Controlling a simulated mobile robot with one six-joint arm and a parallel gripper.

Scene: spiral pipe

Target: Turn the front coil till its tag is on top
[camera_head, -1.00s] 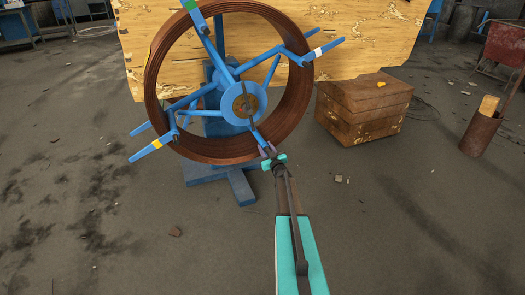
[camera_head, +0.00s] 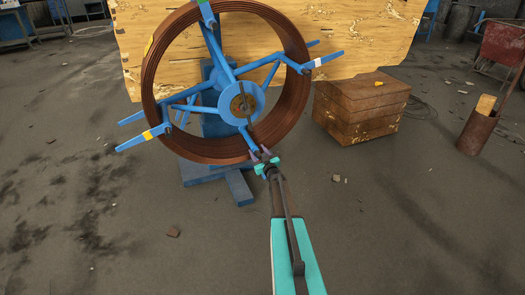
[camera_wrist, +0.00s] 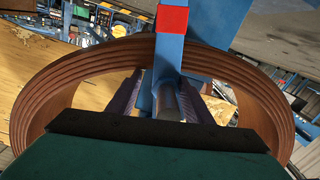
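The front coil (camera_head: 291,95) is a ring of brown pipe on a blue reel (camera_head: 243,103) with several arms. A yellow mark (camera_head: 149,46) sits on the coil's upper left side. A red band (camera_wrist: 172,19) shows in the wrist view. My gripper (camera_head: 263,157) is at the lowest arm. Its purple fingers stand apart, either side of this arm and its grey peg (camera_wrist: 168,104), with the right finger closer.
A rusty box (camera_head: 360,110) stands right of the reel. A wooden board (camera_head: 350,40) is behind the coil. A rusty tube (camera_head: 480,132) and a red barrow (camera_head: 497,45) are at the far right. The floor in front is mostly clear, with small debris.

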